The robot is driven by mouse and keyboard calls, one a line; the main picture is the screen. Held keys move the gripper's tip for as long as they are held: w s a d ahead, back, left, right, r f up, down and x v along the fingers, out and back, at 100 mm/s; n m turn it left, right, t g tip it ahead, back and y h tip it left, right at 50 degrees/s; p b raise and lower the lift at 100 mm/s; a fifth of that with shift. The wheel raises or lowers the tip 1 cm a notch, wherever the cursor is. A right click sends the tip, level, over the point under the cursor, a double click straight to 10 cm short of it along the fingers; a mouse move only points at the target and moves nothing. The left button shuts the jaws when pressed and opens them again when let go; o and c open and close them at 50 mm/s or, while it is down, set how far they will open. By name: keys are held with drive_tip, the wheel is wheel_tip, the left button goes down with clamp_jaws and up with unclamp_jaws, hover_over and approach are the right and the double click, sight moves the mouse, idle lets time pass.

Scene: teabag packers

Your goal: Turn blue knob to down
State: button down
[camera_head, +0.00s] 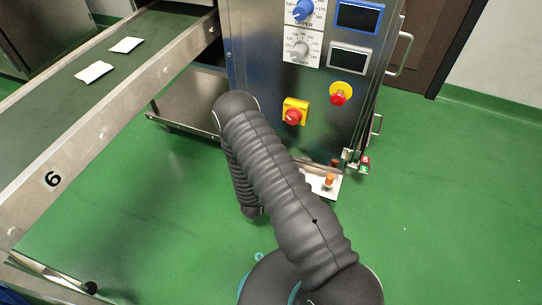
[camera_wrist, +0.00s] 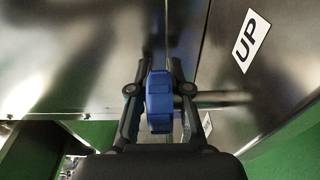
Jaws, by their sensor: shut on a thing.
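In the wrist view, a blue knob (camera_wrist: 159,104) stands upright between the two black fingers of my gripper (camera_wrist: 160,88). The fingers are closed on its left and right sides. A white label reading "UP" (camera_wrist: 251,40) is on the shiny metal surface to the upper right of the knob. A "DOWN" label is not readable in either view. In the head view my gripper and this knob are not seen; my dark arm crosses the lower middle in front of the machine.
The head view shows a metal control cabinet with a blue dial (camera_head: 302,10), a grey dial (camera_head: 300,50), a red button on yellow (camera_head: 340,94) and a red switch (camera_head: 293,113). A conveyor (camera_head: 52,181) with two white packets runs along the left. Green floor is clear at right.

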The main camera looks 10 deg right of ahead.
drive_tip(key=shift+w+a+n+t+y, duration=0.15)
drive_tip(key=shift+n+t+y, duration=0.25)
drive_tip(key=shift+n+y, duration=0.5)
drive_tip(key=shift+w+a+n+t+y, duration=0.1)
drive_tip(key=shift+n+t+y, duration=0.35)
drive_tip(key=shift+y, duration=0.75)
drive_tip(key=c, duration=1.1)
unclamp_jaws()
drive_tip(key=shift+s+a, duration=0.1)
drive_tip(key=shift+s, duration=0.05)
drive_tip(key=v, duration=0.7)
drive_tip(key=shift+s, duration=0.15)
